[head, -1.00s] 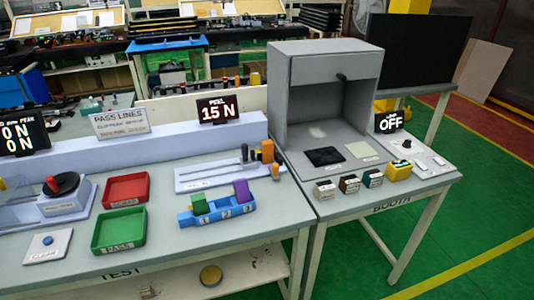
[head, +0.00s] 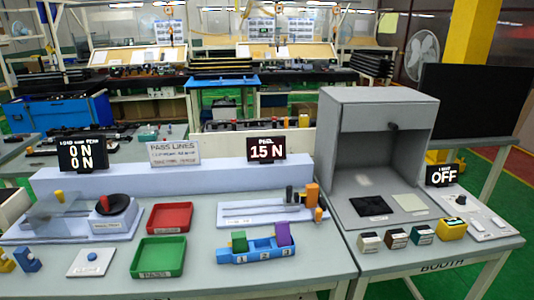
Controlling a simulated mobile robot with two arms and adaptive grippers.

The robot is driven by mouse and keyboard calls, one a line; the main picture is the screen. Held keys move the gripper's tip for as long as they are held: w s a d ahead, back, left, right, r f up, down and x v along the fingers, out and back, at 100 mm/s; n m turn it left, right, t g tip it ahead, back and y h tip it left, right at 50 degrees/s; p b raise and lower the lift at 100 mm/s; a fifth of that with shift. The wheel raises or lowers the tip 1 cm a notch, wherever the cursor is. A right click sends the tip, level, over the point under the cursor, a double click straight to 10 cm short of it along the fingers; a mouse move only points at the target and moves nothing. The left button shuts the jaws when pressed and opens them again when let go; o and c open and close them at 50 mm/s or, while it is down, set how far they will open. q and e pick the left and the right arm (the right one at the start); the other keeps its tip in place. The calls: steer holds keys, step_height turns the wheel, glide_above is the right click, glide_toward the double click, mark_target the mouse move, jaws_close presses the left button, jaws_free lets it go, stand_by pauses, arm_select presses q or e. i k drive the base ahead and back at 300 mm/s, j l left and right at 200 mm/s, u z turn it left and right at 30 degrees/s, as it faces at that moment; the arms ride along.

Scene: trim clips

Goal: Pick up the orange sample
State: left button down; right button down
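An orange upright block (head: 312,194) stands at the right end of the pale slide fixture (head: 262,219), with a small orange knob (head: 318,214) in front of it. I cannot tell whether this block is the sample or part of the fixture. In front is a blue rack (head: 255,253) with slots numbered 1, 2 and 3. A green block (head: 239,241) sits in slot 1 and a purple block (head: 283,233) in slot 3; slot 2 looks empty. Neither of my grippers is in view.
A red tray (head: 169,217) and a green tray (head: 158,257) lie left of the rack. A grey booth (head: 376,150) stands right, with several small blocks in front, including a yellow one (head: 453,228). Signs (head: 266,149) stand behind. Bare table lies around the rack.

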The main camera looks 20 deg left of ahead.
mark_target(312, 191)
steer(key=i+l+u, duration=0.1)
steer(key=l, duration=0.25)
steer(key=i+l+u, duration=0.1)
steer(key=i+l, duration=0.2)
steer(key=i+l+u, duration=0.15)
steer(key=l, duration=0.3)
steer(key=i, duration=0.05)
